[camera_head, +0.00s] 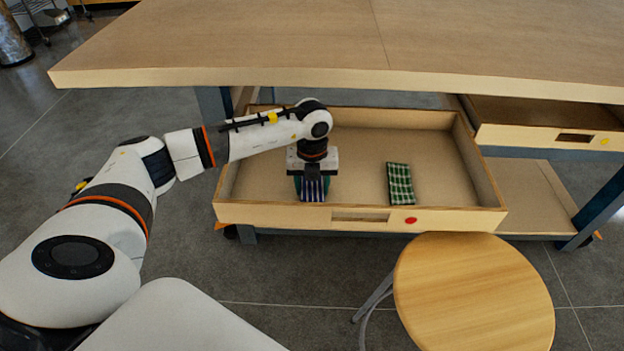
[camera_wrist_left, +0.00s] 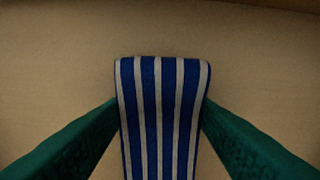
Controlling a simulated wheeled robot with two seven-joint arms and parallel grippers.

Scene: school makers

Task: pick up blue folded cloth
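The blue folded cloth (camera_head: 312,190), with white stripes, is in the open drawer (camera_head: 285,216) under the table, left of its middle. My left gripper (camera_head: 312,184) points down over it from above. In the left wrist view the cloth (camera_wrist_left: 162,110) lies between the two green fingers of the gripper (camera_wrist_left: 160,118). Both fingertips meet its side edges, so the gripper looks shut on it. Whether the cloth touches the drawer floor cannot be told. My right gripper is not in view.
A green checked cloth (camera_head: 400,184) lies in the same drawer to the right. The tabletop (camera_head: 300,45) overhangs the drawer's back. A round wooden stool (camera_head: 473,295) stands close to the drawer front. Another drawer (camera_head: 545,137) is partly open at right.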

